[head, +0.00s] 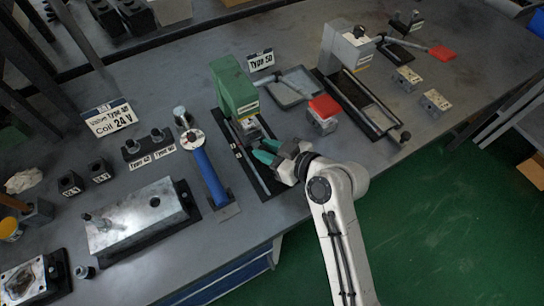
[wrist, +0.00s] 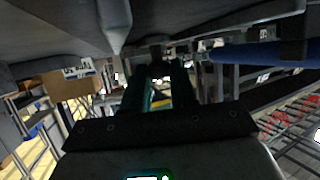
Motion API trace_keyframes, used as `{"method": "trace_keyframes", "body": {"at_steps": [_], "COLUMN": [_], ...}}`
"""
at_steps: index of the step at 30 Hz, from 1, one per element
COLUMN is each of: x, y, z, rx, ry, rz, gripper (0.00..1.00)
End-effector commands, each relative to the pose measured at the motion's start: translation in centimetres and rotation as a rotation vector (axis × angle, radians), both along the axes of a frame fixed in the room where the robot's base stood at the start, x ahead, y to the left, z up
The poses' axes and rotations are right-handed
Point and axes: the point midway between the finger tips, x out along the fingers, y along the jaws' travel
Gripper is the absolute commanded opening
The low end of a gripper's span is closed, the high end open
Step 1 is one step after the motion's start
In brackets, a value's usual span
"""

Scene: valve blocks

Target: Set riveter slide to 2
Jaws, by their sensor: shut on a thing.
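The green riveter (head: 235,88) stands on a narrow black base on the grey bench. Its slide rail (head: 250,160) runs from under the green body towards the bench's front edge. My gripper (head: 262,150) reaches in from the right, its teal fingers low beside the rail just in front of the green body. In the wrist view my gripper (wrist: 160,85) has its fingers close around a small dark part (wrist: 158,70), which looks like the slide's knob. The fingers largely hide that part, and no position numbers on the slide are legible.
A red-topped block (head: 323,110) is close right of my gripper. A grey machine (head: 345,50) with its own rail stands further right. A metal block (head: 145,215) lies front left. Green floor is open at lower right.

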Motion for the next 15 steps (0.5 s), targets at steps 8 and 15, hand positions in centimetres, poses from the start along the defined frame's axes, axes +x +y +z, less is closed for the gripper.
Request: {"method": "trace_keyframes", "body": {"at_steps": [8, 15], "x": [1.33, 1.4], "y": [0.86, 0.85], "z": [0.03, 0.11], "rx": [0.0, 0.001], "ry": [-0.002, -0.004], "rz": [-0.001, -0.003], "gripper": [0.0, 0.34]}}
